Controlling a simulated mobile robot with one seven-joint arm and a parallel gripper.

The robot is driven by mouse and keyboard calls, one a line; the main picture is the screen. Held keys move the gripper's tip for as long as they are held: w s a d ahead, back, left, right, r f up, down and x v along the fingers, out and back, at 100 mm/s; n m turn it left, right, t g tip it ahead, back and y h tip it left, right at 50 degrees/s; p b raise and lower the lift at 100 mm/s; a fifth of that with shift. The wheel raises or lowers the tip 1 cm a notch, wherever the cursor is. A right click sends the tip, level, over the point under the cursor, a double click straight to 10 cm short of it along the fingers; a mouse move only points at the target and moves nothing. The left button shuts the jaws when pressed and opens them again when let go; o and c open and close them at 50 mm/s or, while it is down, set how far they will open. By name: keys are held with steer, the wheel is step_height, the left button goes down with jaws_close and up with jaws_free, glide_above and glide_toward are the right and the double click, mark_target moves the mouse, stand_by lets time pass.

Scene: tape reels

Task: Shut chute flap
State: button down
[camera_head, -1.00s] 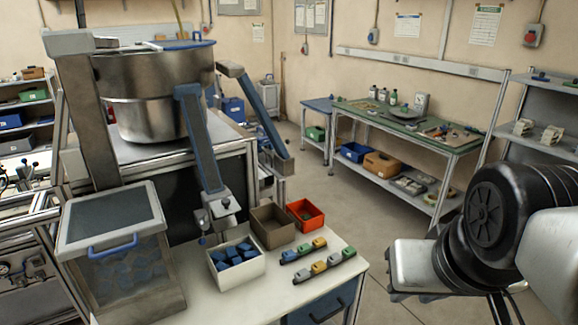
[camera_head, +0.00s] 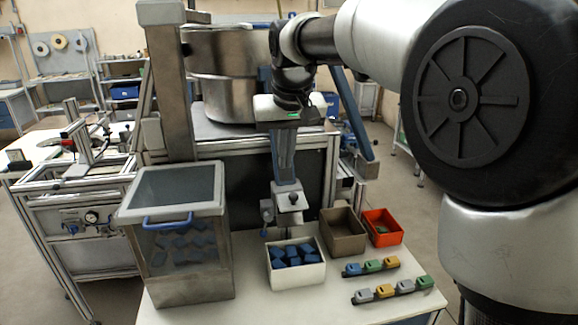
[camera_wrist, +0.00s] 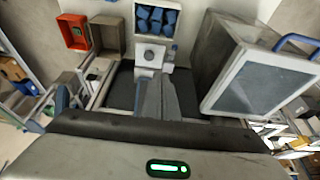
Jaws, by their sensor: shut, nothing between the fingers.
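The blue-edged chute (camera_head: 284,168) slopes down from the metal bowl (camera_head: 225,80). At its lower end is a pale metal flap piece (camera_head: 290,198), just above and behind the white bin of blue parts (camera_head: 297,273). I cannot tell how far the flap stands open. In the wrist view a pale end piece with a round dark centre (camera_wrist: 152,56) shows in front of the white bin. My gripper (camera_head: 284,128) is over the upper chute, covering part of it, pointing down. Its grey fingers (camera_wrist: 162,82) are together and empty, apart from the flap piece in the wrist view.
A clear-sided box with a blue-handled lid (camera_head: 175,190) stands left of the chute. A brown bin (camera_head: 343,246) and a red bin (camera_head: 396,238) stand right. Small coloured blocks lie at the table front. The white table (camera_head: 250,308) is bare at its front edge.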

mark_target(283, 203)
steer(key=x, duration=1.3)
steer(key=shift+s+d+f+p, duration=0.2)
steer(key=shift+s+p, duration=0.1)
steer(key=shift+w+f+b, duration=0.1)
steer(key=shift+f+b, duration=0.1)
steer(key=shift+b, duration=0.15)
